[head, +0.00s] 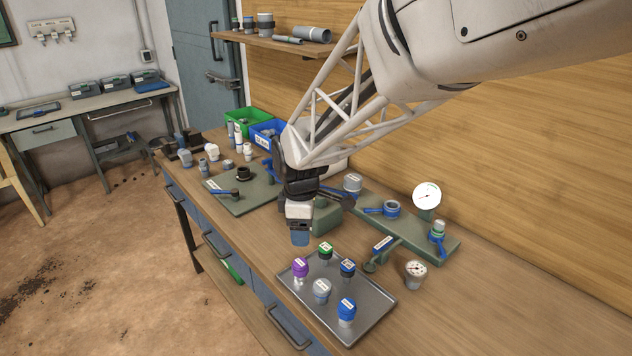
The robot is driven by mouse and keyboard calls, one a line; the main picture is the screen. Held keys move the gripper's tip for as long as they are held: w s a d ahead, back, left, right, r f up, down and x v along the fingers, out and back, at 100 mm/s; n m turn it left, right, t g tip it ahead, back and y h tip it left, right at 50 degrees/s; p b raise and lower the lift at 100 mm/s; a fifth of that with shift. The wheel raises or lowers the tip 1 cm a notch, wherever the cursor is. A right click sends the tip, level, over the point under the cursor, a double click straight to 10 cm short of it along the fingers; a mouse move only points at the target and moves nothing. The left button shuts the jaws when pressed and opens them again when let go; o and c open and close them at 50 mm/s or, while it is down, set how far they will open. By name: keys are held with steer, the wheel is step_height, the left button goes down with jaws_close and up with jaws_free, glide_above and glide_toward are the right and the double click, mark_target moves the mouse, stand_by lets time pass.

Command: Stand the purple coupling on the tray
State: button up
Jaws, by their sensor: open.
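The purple coupling (300,267) stands on the metal tray (375,317), near its left edge. It looks upright, with a pale label on its side and a narrower lower end. My gripper (300,240) is above and just behind it, pointing down, with its bluish-grey tips a little over the tray's back left corner. It is open, and no coupling shows between its fingers, though the gap is hard to see at this size. It looks apart from the purple coupling.
Green (325,250), dark blue (347,268), grey (321,289) and blue (346,310) couplings stand close by on the tray. A green manifold plate (450,243) with a dial is behind. The bench front right is clear.

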stand_by(0.4)
steer(key=s+d+r+m+t, duration=0.1)
steer(key=s+d+r+m, duration=0.35)
steer(key=d, duration=0.35)
steer(key=s+d+r+m, duration=0.35)
steer(key=s+d, duration=0.25)
steer(key=d, duration=0.2)
steer(key=s+d+m+t, duration=0.1)
steer(key=s+d+m, duration=0.8)
steer(key=s, duration=0.4)
steer(key=shift+s+d+r+m+t, duration=0.3)
steer(key=shift+r+m, duration=0.15)
steer(key=shift+m, duration=0.15)
